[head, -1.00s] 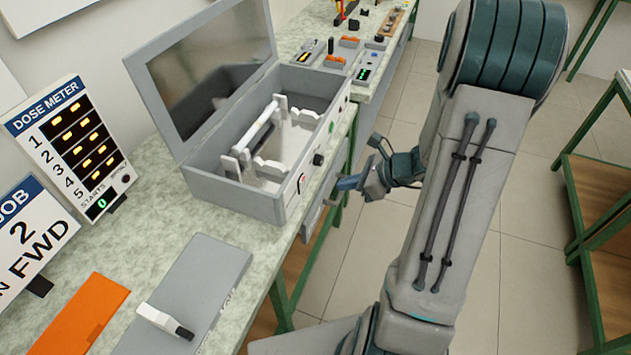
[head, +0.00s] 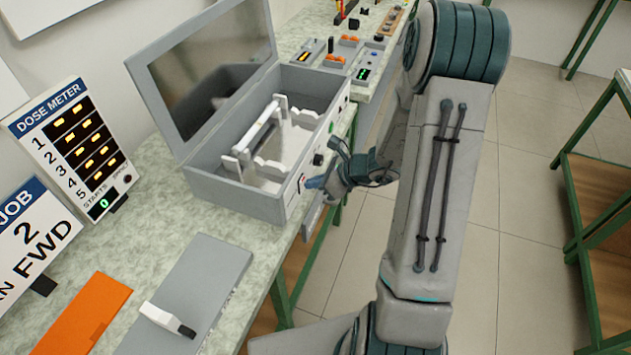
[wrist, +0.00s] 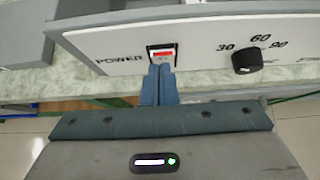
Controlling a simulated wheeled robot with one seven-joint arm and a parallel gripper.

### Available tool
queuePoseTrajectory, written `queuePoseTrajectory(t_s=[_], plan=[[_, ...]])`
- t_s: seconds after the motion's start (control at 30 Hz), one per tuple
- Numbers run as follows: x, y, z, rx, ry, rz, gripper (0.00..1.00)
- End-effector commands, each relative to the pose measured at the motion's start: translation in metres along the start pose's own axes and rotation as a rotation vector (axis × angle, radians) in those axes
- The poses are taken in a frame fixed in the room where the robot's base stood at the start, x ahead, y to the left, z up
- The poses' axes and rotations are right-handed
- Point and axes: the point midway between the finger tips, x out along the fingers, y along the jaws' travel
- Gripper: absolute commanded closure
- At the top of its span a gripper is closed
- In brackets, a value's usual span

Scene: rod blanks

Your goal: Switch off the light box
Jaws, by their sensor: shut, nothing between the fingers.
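The light box (head: 235,196) stands on the bench with its lid up. Inside it a white rod lies across white notched supports (head: 262,135). In the wrist view its front panel (wrist: 200,50) shows a red-and-white rocker switch (wrist: 162,54) beside the word POWER, and a black dial (wrist: 246,61) to the right, marked 30, 60, 90. My gripper (head: 312,183) is shut and empty in front of the panel. In the wrist view its blue fingertips (wrist: 161,70) are just below the switch and overlap its lower edge; I cannot tell whether they touch it.
A dose meter (head: 72,145) and a job sign reading 2 FWD (head: 35,235) stand at the left. A grey case (head: 205,275) and an orange plate (head: 85,312) lie on the near bench. Small devices (head: 345,60) sit farther back. Open floor lies to the right.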

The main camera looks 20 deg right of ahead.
Motion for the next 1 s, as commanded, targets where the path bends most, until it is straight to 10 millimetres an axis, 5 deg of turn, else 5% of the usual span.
queuePoseTrajectory(t_s=[1.0], plan=[[-0.006,0.000,0.019,0.000,0.071,0.002,1.00]])
